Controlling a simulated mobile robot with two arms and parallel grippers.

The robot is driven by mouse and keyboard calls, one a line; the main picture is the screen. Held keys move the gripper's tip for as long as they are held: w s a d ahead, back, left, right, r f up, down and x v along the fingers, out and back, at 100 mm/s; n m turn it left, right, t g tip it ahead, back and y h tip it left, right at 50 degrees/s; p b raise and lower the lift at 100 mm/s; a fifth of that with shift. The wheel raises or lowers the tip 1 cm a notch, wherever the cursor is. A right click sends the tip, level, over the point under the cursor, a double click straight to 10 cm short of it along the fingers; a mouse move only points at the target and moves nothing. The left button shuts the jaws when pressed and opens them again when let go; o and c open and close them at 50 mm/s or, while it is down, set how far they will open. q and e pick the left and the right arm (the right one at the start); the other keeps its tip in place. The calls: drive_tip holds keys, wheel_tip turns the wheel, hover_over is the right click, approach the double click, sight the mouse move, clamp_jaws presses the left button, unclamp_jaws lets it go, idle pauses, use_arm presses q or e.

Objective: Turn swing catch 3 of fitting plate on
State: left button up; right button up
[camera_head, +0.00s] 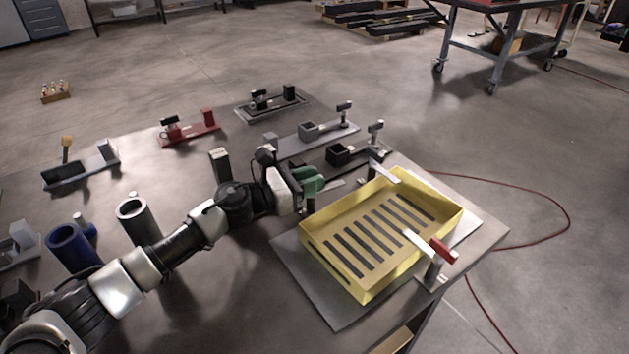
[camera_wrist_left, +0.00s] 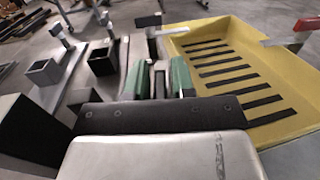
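A yellow slotted tray (camera_head: 330,222) sits on the grey fitting plate (camera_head: 313,297); the tray also shows in the left wrist view (camera_wrist_left: 290,68). A swing catch with a red handle (camera_head: 443,250) stands at the near right side, its pale arm reaching over the tray rim; it also shows in the left wrist view (camera_wrist_left: 302,27). Another swing catch (camera_head: 383,171) with a pale arm stands at the far side; its dark handle shows in the left wrist view (camera_wrist_left: 148,20). My left gripper (camera_head: 314,180), with green fingers, is beside the tray's left corner. Its fingers (camera_wrist_left: 158,78) are apart.
Grey plates with open square blocks and posts (camera_head: 318,137) lie behind my left gripper. A red fixture (camera_head: 192,132) and a black one (camera_head: 271,103) stand farther back. Blue (camera_head: 73,247) and grey (camera_head: 137,222) cylinders stand near my left arm.

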use_arm(q)
drive_tip(key=shift+o, duration=1)
drive_tip(key=b+v, duration=0.2)
drive_tip(key=v, duration=0.9)
